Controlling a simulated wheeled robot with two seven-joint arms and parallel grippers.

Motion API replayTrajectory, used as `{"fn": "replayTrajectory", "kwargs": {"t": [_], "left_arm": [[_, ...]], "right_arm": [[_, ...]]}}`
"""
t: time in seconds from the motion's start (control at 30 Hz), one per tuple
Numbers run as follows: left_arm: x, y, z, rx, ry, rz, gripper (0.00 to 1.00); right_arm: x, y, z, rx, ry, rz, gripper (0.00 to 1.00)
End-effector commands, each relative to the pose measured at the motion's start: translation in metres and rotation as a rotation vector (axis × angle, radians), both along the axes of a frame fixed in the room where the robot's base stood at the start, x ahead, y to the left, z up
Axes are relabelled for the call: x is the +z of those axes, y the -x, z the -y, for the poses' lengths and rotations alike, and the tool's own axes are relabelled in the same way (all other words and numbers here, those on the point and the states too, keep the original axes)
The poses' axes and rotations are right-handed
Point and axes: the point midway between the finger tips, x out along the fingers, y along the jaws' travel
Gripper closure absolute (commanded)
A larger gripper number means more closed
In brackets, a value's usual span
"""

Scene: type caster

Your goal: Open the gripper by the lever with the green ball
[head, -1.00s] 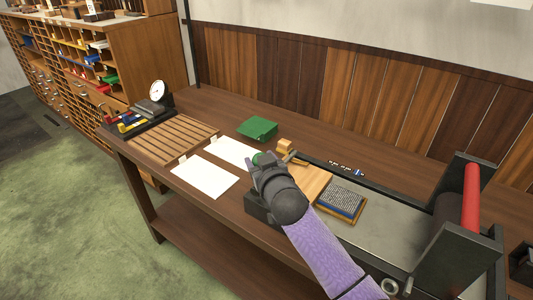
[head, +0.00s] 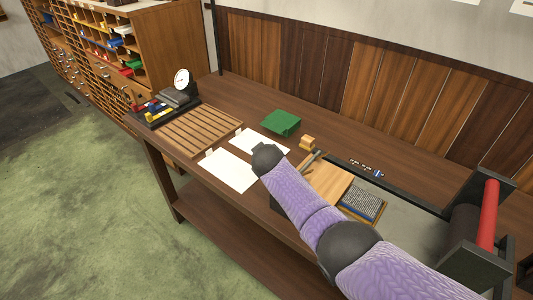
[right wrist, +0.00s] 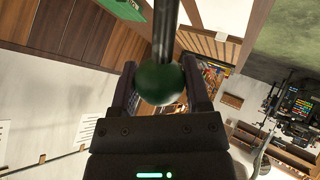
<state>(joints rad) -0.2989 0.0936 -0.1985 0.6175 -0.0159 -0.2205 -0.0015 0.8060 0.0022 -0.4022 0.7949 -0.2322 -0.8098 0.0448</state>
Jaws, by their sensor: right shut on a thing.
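In the right wrist view, a dark green ball (right wrist: 161,84) sits between the two fingers of my right gripper (right wrist: 160,74), which is shut on it. A dark metal lever rod (right wrist: 165,30) runs from the ball to the top of that view. In the head view my right arm reaches in from the lower right over the bench, and its dark wrist (head: 268,158) hides the fingers, the ball and most of the device under it. My left gripper is not in view.
A wooden board (head: 330,183), a small wooden block (head: 307,143) and a framed grey type block (head: 362,203) lie beside the arm. A red roller (head: 488,215) is at right.

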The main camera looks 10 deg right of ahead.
Motion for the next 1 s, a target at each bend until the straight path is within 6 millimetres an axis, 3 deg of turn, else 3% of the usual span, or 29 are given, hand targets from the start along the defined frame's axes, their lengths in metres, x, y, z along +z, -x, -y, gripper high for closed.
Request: {"fn": "replayTrajectory", "kwargs": {"t": [0.63,0.67,0.8,1.0], "left_arm": [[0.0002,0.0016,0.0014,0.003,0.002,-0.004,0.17],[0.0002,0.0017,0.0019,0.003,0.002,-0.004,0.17],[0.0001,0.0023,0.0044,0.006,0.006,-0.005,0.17],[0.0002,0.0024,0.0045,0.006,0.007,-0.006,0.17]], "right_arm": [[-0.0046,0.0019,0.0001,0.001,0.027,-0.04,1.0],[-0.0046,0.0019,0.0001,0.001,0.027,-0.04,0.35],[-0.004,0.0016,0.0002,0.0,0.027,-0.038,0.05],[-0.0034,0.0013,0.0003,0.0,0.027,-0.037,0.05]]}}
